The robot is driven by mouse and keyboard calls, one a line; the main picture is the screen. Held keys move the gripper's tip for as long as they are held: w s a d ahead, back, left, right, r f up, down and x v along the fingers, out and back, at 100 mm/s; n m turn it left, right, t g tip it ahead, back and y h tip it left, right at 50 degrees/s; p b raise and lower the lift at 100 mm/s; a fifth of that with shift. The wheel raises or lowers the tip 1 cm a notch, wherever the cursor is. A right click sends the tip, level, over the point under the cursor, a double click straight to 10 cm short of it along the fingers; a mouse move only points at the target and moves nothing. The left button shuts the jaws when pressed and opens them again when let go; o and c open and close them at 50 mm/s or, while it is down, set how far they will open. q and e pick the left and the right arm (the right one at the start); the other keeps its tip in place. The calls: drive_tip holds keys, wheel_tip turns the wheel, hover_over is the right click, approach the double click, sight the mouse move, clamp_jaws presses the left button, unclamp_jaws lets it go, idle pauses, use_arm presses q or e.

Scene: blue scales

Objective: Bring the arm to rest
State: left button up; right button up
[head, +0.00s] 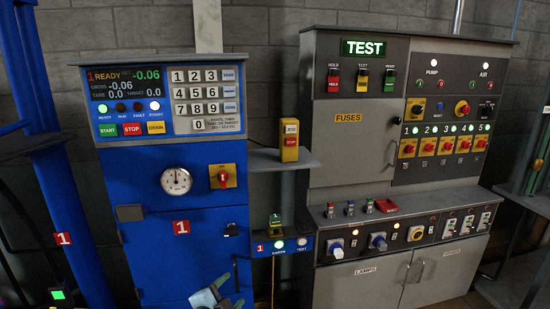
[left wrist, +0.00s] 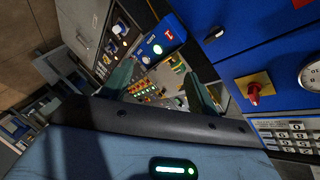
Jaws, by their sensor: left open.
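My left gripper (head: 229,291) is low in the head view, in front of the lower part of the blue scale cabinet (head: 160,245). Its two fingers are apart with nothing between them. In the left wrist view the open fingers (left wrist: 160,88) show a gap, with the grey panel and its switches farther off behind it. The blue cabinet's red knob (left wrist: 254,92) is to the right there, apart from the fingers. My right gripper is in neither view.
The blue cabinet carries a display (head: 125,83), a keypad (head: 205,97), a gauge (head: 176,181) and a red-yellow switch (head: 222,177). A yellow button box (head: 290,140) stands on a shelf. The grey test cabinet (head: 350,150) is at right. A blue post (head: 60,190) stands left.

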use_arm(q)
drive_tip(key=s+a+f+n+g+y, duration=0.1)
drive_tip(key=s+a+f+n+g, duration=0.15)
drive_tip(key=s+f+n, duration=0.95)
drive_tip(key=s+a+f, duration=0.2)
drive_tip(key=s+f, duration=0.1)
drive_tip(key=s, duration=0.5)
drive_tip(key=s+a+f+g+y, duration=0.1)
drive_tip(key=s+a+f, duration=0.1)
drive_tip(key=s, duration=0.6)
drive_tip(key=s+a+f+g+y, duration=0.1)
drive_tip(key=s+a+f, duration=0.1)
drive_tip(key=s, duration=0.6)
drive_tip(key=shift+s+a+f+n, duration=0.2)
drive_tip(key=shift+a+f+n, duration=0.1)
drive_tip(key=shift+f, duration=0.55)
